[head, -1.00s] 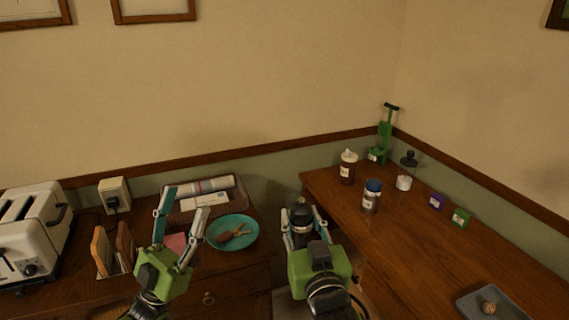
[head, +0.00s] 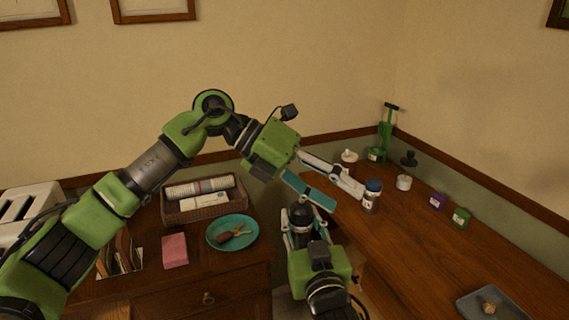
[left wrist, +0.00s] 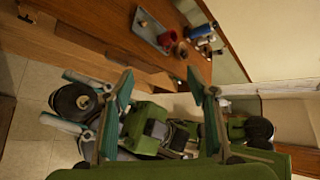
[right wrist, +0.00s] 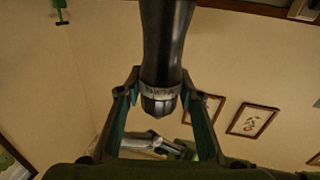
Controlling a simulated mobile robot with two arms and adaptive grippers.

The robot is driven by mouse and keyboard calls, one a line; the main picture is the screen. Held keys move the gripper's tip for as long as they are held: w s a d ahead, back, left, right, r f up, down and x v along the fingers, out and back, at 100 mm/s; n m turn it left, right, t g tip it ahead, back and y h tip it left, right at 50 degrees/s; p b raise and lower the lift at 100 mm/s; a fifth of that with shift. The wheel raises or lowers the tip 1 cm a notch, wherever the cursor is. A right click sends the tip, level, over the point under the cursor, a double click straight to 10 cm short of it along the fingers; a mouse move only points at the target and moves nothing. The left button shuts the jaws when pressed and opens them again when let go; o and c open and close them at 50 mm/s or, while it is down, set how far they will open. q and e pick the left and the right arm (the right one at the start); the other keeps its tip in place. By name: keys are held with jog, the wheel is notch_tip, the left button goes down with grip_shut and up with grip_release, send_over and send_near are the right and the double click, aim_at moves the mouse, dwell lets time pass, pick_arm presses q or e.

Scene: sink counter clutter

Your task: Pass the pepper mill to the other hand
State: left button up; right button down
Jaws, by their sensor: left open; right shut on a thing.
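The dark pepper mill (head: 301,214) stands upright in my right gripper (head: 303,228), which is shut on it. The right wrist view shows the mill's dark shaft (right wrist: 166,45) with a pale band, between the fingers. My left gripper (head: 347,200) is open and empty, reaching over from the left, with its fingers just above and right of the mill in the head view. In the left wrist view its fingers (left wrist: 160,82) are spread. The mill's round dark top (left wrist: 75,100) appears there left of them, outside the gap.
On the left are a basket (head: 196,210), teal plate (head: 219,242), pink block (head: 175,250) and toaster (head: 25,210).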

aim_at(303, 208)
pick_arm(q)
jog(key=a+r+m+t+y, duration=0.2)
jog(key=a+r+t+y, duration=0.3)
jog(key=a+y, duration=0.35)
pick_arm(e)
jog(key=shift+r, duration=0.1)
pick_arm(q)
jog(key=shift+h, duration=0.25)
jog(key=x, duration=1.1)
jog(key=shift+w+f, duration=0.25)
jog(key=shift+w, duration=0.15)
jog(key=shift+c, duration=0.4)
jog(key=shift+s, duration=0.1)
jog(key=c, duration=1.3)
pick_arm(e)
jog(key=c, duration=1.3)
grip_release()
